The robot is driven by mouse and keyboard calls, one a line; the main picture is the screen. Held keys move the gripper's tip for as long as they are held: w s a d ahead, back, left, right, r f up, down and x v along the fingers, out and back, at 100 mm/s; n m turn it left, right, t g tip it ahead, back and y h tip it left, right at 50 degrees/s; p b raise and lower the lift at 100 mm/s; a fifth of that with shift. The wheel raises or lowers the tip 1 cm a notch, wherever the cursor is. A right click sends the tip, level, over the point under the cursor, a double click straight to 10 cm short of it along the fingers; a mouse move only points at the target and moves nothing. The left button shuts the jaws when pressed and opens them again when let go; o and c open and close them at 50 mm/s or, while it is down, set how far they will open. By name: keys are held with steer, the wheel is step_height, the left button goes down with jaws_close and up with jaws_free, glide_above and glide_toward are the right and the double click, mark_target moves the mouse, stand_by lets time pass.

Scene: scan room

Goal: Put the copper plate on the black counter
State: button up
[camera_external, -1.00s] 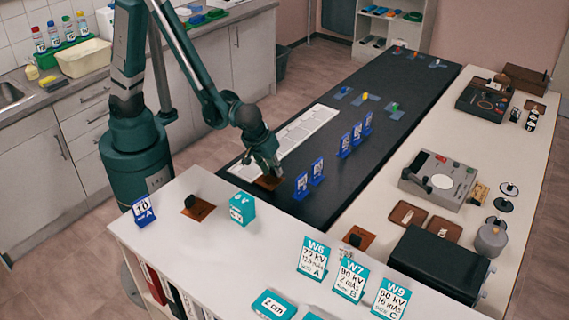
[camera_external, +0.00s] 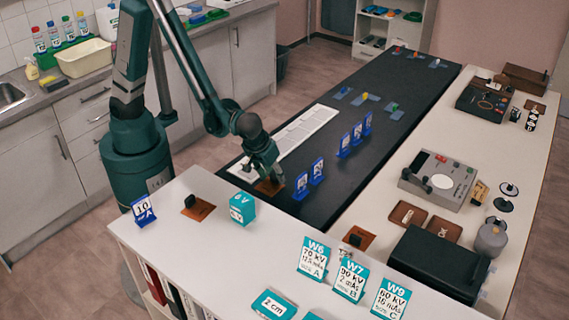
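A copper plate (camera_external: 268,188) is directly under my gripper (camera_external: 272,178), at the near left part of the black counter (camera_external: 335,180). The plate looks flat and at or just above the dark surface; any small gap is too fine to see. My gripper points down over the plate's middle and appears shut on it, hiding its centre; the fingertips are small and dark. Two similar copper plates with black knobs lie on the white counter: one at the left (camera_external: 197,208) and one behind the teal cards (camera_external: 357,238).
A white panelled strip (camera_external: 300,132) lies along the black counter's left side. Blue number stands (camera_external: 318,170) are close to the right of my gripper. A teal cube (camera_external: 243,208) and a blue "10" stand (camera_external: 143,209) are on the white counter (camera_external: 270,245). The counter's middle is clear.

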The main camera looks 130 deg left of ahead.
mark_target(265, 190)
steer(key=shift+r, duration=0.1)
stand_by(0.3)
steer(key=p+v, duration=0.2)
steer(key=v, duration=1)
stand_by(1.0)
steer(key=s+d+r+m+t+h, duration=0.2)
steer(key=s+d+r+m+t, duration=0.1)
steer(key=s+d+r+m, duration=0.4)
steer(key=s+d+r+m+t+h, duration=0.2)
steer(key=s+d+r+m+t, duration=0.2)
steer(key=s+d+r+m, duration=0.3)
steer(key=shift+d+r+m, duration=1.35)
steer(key=shift+r+m, duration=0.65)
steer(key=shift+r, duration=0.15)
